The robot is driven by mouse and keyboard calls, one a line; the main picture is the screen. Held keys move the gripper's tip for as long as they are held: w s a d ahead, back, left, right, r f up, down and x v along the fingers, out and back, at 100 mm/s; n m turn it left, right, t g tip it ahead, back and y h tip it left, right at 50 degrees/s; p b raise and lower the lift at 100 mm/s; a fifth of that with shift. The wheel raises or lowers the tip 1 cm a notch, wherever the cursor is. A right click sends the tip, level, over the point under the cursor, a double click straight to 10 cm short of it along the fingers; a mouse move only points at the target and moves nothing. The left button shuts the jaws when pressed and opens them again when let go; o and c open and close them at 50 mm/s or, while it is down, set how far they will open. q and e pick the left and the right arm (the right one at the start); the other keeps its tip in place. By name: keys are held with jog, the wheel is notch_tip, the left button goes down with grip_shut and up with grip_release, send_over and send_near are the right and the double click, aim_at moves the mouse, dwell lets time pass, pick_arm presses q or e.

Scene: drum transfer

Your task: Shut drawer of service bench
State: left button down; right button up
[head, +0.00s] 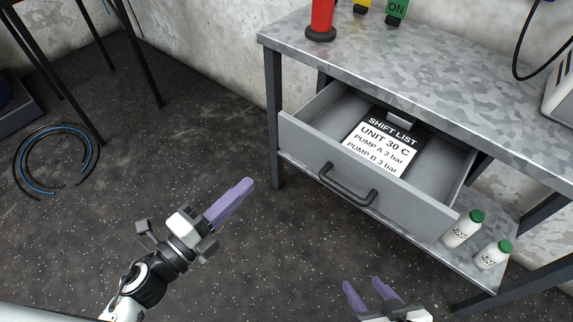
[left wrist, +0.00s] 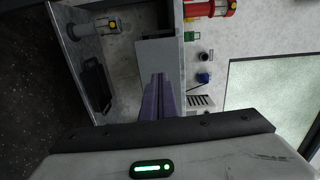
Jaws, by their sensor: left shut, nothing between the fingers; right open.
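The service bench (head: 440,82) has a grey mottled metal top. Its drawer (head: 400,198) is pulled well out, with a dark bar handle (head: 347,187) on the front. A black clipboard with a white shift list (head: 382,148) lies inside. My left gripper (head: 248,183) is shut and empty, left of the drawer and apart from it. Its purple fingers also show in the left wrist view (left wrist: 160,88). My right gripper (head: 363,283) is open and empty at the bottom, below the drawer in the picture; only its front part shows.
Two white bottles with green caps (head: 463,229) (head: 492,254) stand on the bench's lower shelf. A red cylinder (head: 321,18) and a green "ON" block (head: 397,10) are on the top. A coiled cable (head: 55,160) lies at the left. The floor between it and the bench is clear.

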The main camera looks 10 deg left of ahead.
aim_at(296, 142)
pick_arm(q)
jog(key=shift+m, duration=0.3)
jog(key=x, duration=1.4)
jog(key=shift+d, duration=0.2)
pick_arm(e)
jog(key=shift+w+d+r, duration=0.15)
jog(key=shift+w, duration=0.15)
